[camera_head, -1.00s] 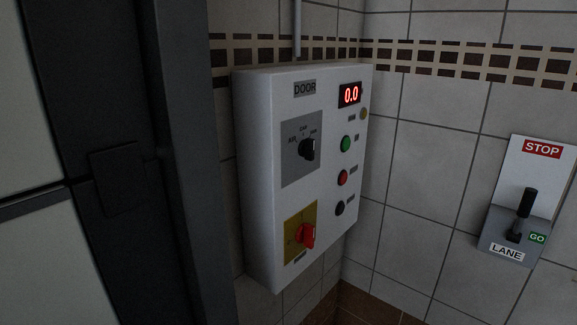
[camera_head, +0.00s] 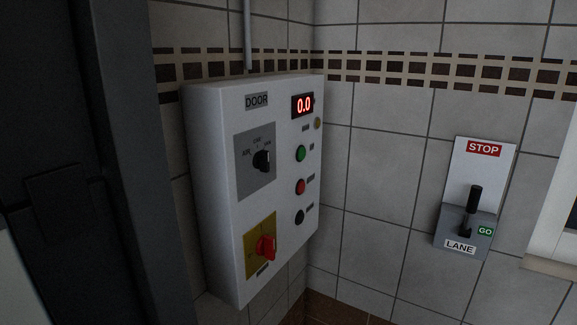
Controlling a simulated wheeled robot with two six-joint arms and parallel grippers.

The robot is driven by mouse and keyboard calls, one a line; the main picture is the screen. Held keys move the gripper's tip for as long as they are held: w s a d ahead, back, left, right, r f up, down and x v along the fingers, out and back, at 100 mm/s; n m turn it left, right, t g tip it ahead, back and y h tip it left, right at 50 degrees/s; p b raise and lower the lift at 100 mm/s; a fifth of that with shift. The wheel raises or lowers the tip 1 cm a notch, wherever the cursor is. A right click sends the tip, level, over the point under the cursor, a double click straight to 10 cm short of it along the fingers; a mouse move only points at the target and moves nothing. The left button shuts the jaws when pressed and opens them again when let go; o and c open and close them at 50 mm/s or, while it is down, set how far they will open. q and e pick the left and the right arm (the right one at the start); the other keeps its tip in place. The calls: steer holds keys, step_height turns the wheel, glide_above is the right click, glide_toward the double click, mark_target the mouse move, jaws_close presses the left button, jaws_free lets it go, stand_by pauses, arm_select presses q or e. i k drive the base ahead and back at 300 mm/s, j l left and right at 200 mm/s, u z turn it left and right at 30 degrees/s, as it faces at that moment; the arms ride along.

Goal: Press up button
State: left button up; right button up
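A white control box (camera_head: 212,180) labelled DOOR hangs on the tiled wall, left of the middle. On its right side, below a red display (camera_head: 302,105) reading 0.0, a green button (camera_head: 300,153), a red button (camera_head: 300,187) and a black button (camera_head: 299,217) stand in a column. The small labels beside them are too blurred to read, so I cannot tell which one is up. A black selector knob (camera_head: 262,161) and a red rotary switch (camera_head: 265,248) are on its left side. Neither of my grippers is in view.
A lane lever panel (camera_head: 479,160) marked STOP, GO and LANE is on the wall to the right. A dark door frame (camera_head: 135,160) stands close on the left. A pale-framed edge (camera_head: 550,240) shows at the far right.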

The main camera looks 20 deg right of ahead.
mark_target(301, 154)
steer(key=i+l, duration=0.2)
steer(key=l, duration=0.15)
steer(key=i+l+u, duration=0.1)
steer(key=l, duration=0.25)
steer(key=i+l, duration=0.2)
steer(key=l, duration=0.15)
steer(key=i+l+u, duration=0.1)
steer(key=l, duration=0.25)
steer(key=i, duration=0.1)
